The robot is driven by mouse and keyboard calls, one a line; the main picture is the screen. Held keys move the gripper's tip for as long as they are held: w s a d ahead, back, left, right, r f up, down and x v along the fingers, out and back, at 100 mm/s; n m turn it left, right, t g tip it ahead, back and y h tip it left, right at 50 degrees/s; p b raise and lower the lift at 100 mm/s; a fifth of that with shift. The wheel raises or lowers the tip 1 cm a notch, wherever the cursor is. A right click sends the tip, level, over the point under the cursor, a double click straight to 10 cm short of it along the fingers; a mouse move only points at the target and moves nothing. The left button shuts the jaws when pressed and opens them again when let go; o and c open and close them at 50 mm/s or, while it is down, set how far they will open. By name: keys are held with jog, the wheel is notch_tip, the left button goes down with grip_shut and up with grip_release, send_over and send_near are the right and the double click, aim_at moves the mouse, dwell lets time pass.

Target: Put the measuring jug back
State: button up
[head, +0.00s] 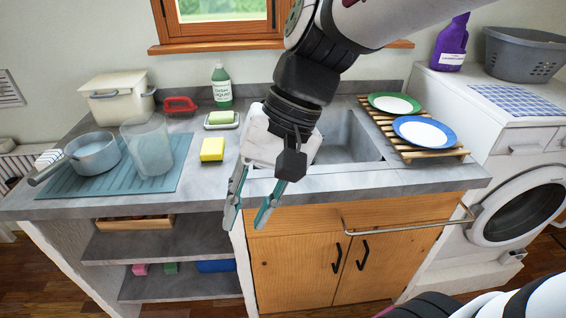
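The measuring jug (147,146) is a clear, greyish, see-through vessel. It stands upright on the teal drying mat (112,184) at the left of the counter, to the right of a grey saucepan (93,154). My gripper (250,218) hangs in front of the counter's front edge, fingers pointing down. Its two fingers are spread apart with nothing between them. It is to the right of the jug and nearer to me, well apart from it.
A yellow sponge (212,149), a soap dish (221,121), a green bottle (221,85) and a red brush (180,105) stand near the jug. A lidded cream bin (118,97) is behind. Open shelves (165,243) lie below. A wooden rack (432,154) holds plates beyond the sink (350,143).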

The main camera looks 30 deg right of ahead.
jog(key=s+d+r+n+t+h, duration=0.1)
jog(key=s+d+n+t+h, duration=0.2)
jog(key=d, duration=0.6)
jog(key=s+h, duration=0.2)
jog(key=s, duration=0.1)
jog(key=shift+d+n+t, duration=0.25)
jog(key=shift+n+t, duration=0.05)
jog(key=shift+n, duration=0.1)
notch_tip(320, 180, up, 3)
jog(key=shift+s+f+t+p, duration=0.1)
jog(key=shift+f+t+p, duration=0.15)
jog(key=shift+p, duration=0.7)
